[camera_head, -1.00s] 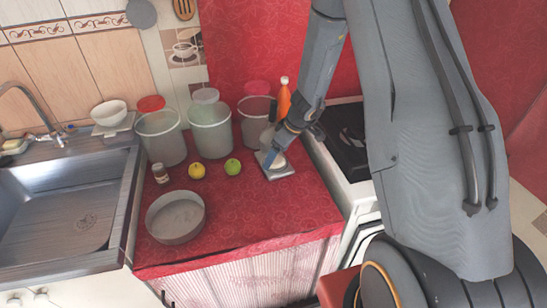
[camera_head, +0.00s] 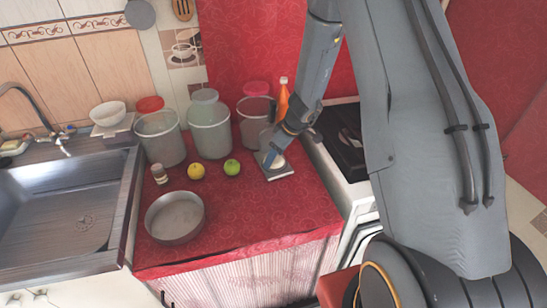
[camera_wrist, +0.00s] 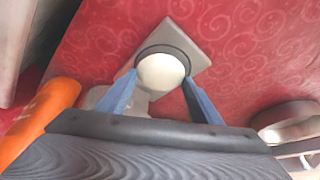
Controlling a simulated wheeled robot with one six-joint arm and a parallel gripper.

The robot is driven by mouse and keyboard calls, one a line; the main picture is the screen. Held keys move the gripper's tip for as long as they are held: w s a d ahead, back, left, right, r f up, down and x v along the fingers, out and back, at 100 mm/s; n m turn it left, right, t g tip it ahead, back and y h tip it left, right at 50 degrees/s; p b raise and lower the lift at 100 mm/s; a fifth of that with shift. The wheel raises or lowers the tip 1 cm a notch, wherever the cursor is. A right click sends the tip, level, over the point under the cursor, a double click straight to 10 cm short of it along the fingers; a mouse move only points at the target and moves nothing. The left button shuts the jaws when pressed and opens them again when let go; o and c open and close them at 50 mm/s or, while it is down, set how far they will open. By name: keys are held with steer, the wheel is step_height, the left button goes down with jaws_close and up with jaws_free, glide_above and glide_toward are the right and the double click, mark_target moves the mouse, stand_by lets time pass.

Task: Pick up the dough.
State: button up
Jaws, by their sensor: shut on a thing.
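The dough is a pale, rounded lump (camera_wrist: 161,72) in the middle of the wrist view. In the head view the dough is a small pale patch (camera_head: 278,161), partly hidden by my gripper. I cannot tell whether the dough is clear of the plate.
An orange bottle (camera_head: 284,97) and several bins (camera_head: 209,132) stand behind. A yellow fruit (camera_head: 196,171), a green apple (camera_head: 232,167), a small jar (camera_head: 159,174) and a round pan (camera_head: 174,218) are left. A stove (camera_head: 342,140) adjoins right. The front right counter is clear.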

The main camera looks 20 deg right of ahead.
steer(key=shift+w+r+b, duration=0.1)
steer(key=shift+r+b, duration=0.2)
steer(key=shift+r, duration=0.2)
steer(key=shift+s+r+b, duration=0.1)
steer(key=shift+s+b, duration=0.2)
steer(key=shift+b, duration=0.05)
steer(key=s+b, duration=0.3)
steer(key=s, duration=0.2)
steer(key=s+d+b, duration=0.1)
steer(key=s+b, duration=0.2)
steer(key=s, duration=0.2)
steer(key=s+d+b, duration=0.1)
steer(key=s+b, duration=0.2)
steer(key=s, duration=0.3)
steer(key=shift+s+d, duration=0.1)
steer(key=shift+d, duration=0.1)
steer(key=shift+s+b, duration=0.35)
steer(key=shift+s, duration=0.25)
steer(key=shift+r, duration=0.15)
